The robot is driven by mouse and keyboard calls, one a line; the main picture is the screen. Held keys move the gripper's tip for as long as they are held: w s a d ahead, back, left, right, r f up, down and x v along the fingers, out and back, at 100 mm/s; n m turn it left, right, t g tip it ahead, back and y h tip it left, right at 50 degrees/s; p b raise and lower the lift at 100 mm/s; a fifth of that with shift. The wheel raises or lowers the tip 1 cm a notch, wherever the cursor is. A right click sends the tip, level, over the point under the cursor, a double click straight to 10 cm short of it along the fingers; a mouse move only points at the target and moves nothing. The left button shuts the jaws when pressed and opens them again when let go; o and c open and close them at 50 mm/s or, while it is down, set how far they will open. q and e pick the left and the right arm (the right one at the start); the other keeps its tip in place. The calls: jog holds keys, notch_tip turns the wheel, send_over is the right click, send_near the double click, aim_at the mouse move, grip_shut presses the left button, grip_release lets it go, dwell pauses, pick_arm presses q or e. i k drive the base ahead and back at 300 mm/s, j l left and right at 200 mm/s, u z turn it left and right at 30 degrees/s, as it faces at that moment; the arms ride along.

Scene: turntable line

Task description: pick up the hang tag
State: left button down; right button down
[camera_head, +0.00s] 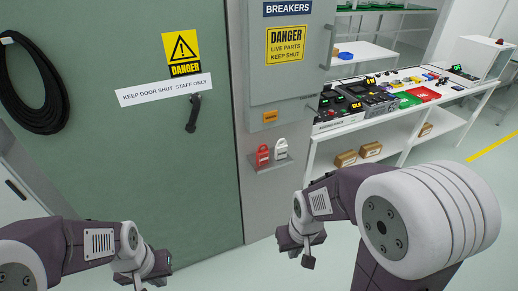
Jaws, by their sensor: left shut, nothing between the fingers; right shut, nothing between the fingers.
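A red tag-shaped piece (263,157) and a white one (281,149) stand or hang side by side at a small grey ledge (273,165) on the grey cabinet panel. Either may be the hang tag; they are too small to tell for certain. My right gripper (301,256) is shut and empty, below and right of the ledge, apart from both pieces. My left gripper (145,280) is shut and empty at the bottom edge, in front of the green door.
The green door (110,155) with a dark handle (193,114) fills the left. The breaker cabinet (288,55) has warning signs. A workbench (440,96) with coloured trays and devices stands at the right, boxes (371,150) below. A black cable coil (40,85) hangs far left.

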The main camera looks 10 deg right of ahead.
aim_at(262, 156)
jog(key=i+j+z, duration=0.35)
jog(key=i+j, duration=0.65)
jog(key=j, duration=0.1)
